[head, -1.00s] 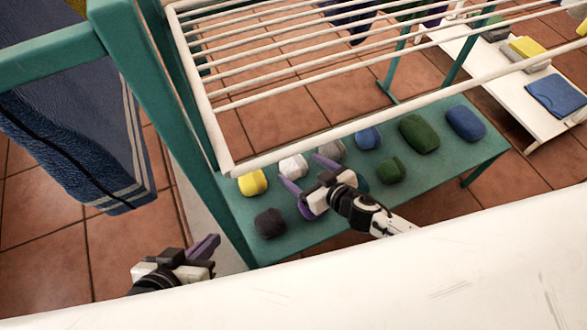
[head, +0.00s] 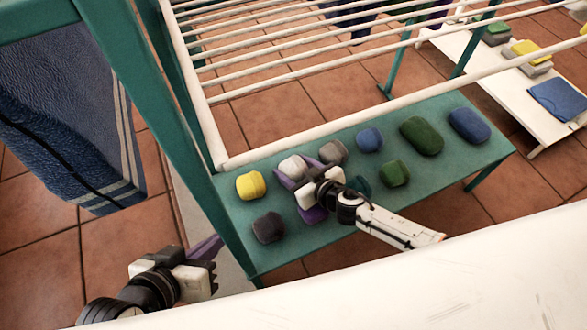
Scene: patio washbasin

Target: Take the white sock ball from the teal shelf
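The white sock ball (head: 293,166) rests in the back row on the teal shelf (head: 440,180), between the yellow sock ball (head: 251,185) and a grey one (head: 333,152). My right gripper (head: 297,172) is open, its purple fingers reaching along either side of the white ball. Whether they touch it is unclear, and they hide part of its near side. My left gripper (head: 207,250) is low at the left, off the shelf and apart from the balls; its finger gap is not clear.
A dark ball (head: 267,227), a purple one (head: 314,214) partly hidden by my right gripper, and several blue and green balls share the shelf. A white drying rack (head: 330,145) overhangs its back. A teal post (head: 190,140) and a blue towel (head: 70,130) stand left.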

